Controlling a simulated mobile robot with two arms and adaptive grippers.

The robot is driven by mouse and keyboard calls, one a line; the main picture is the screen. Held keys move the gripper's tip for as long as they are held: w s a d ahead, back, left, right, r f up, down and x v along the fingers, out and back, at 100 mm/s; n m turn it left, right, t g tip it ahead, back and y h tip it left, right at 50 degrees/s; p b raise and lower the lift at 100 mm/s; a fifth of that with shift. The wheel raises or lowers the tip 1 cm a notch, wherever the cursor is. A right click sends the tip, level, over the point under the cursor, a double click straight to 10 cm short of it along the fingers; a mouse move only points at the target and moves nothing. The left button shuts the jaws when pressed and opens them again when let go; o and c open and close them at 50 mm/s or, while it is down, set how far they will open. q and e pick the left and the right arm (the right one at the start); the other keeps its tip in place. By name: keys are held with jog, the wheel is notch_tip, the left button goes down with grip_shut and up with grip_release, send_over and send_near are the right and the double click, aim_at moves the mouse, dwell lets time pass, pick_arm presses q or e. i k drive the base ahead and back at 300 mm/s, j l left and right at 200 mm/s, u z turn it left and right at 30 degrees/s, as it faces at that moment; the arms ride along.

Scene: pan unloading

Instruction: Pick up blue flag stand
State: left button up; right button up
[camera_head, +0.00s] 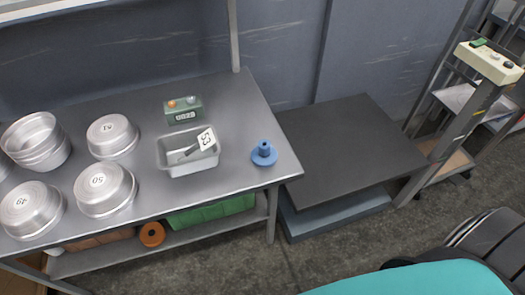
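The blue flag stand (264,154) is upright on the metal table (235,105), near the table's right end. It has a round base and a short post, with nothing in it. A grey metal tray (188,167) to its left holds a white number card marked 53 (206,139) with a dark piece beside it. Neither of my grippers shows in the head view.
Several metal pans (105,190) stand on the table's left part. A green device with a display (183,110) sits behind the tray. A dark platform (345,150) stands right of the table. A lower shelf (95,258) holds green and orange items. Grey floor lies in front.

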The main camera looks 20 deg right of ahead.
aim_at(264, 155)
jog(key=z, duration=0.75)
